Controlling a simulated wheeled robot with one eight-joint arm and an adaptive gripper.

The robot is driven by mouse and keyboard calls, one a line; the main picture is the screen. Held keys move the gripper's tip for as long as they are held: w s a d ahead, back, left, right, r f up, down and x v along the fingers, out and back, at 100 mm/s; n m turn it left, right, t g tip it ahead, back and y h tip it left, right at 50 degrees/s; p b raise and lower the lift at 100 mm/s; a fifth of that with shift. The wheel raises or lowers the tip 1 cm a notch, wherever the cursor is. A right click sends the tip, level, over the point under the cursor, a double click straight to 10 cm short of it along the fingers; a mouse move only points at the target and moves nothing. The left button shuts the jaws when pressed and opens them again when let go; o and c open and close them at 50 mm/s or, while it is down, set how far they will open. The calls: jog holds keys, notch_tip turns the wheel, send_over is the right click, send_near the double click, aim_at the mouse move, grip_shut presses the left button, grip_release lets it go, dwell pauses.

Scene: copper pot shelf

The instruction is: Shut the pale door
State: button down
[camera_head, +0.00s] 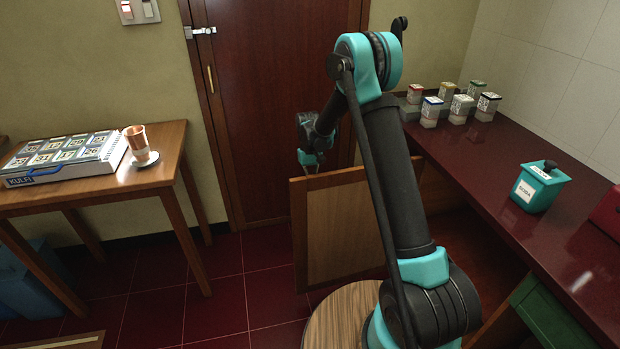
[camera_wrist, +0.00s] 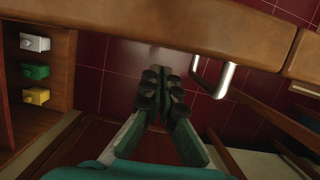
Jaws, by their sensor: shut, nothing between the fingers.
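The pale door (camera_head: 345,228) is a light wood panel with a darker reddish frame. It stands open below the right-hand counter, swung out over the floor. My gripper (camera_head: 310,168) is at its far side, near its top edge, with the fingertips partly hidden. In the wrist view my gripper (camera_wrist: 161,88) is shut with nothing between its dark fingers, pointing down towards the red floor. A brown wooden edge (camera_wrist: 150,28) crosses the top of that view, with a silver bar handle (camera_wrist: 222,82) right of the fingers. I cannot tell for sure whether this edge is the pale door's.
A dark red counter (camera_head: 470,165) on the right carries several small canisters and a teal box (camera_head: 540,187). Red tiled floor (camera_head: 225,290) between is clear. A round wooden top (camera_head: 340,315) stands in front.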

jog(key=shift+s+d, duration=0.25)
jog(key=shift+s, duration=0.55)
jog(key=shift+s, duration=0.1)
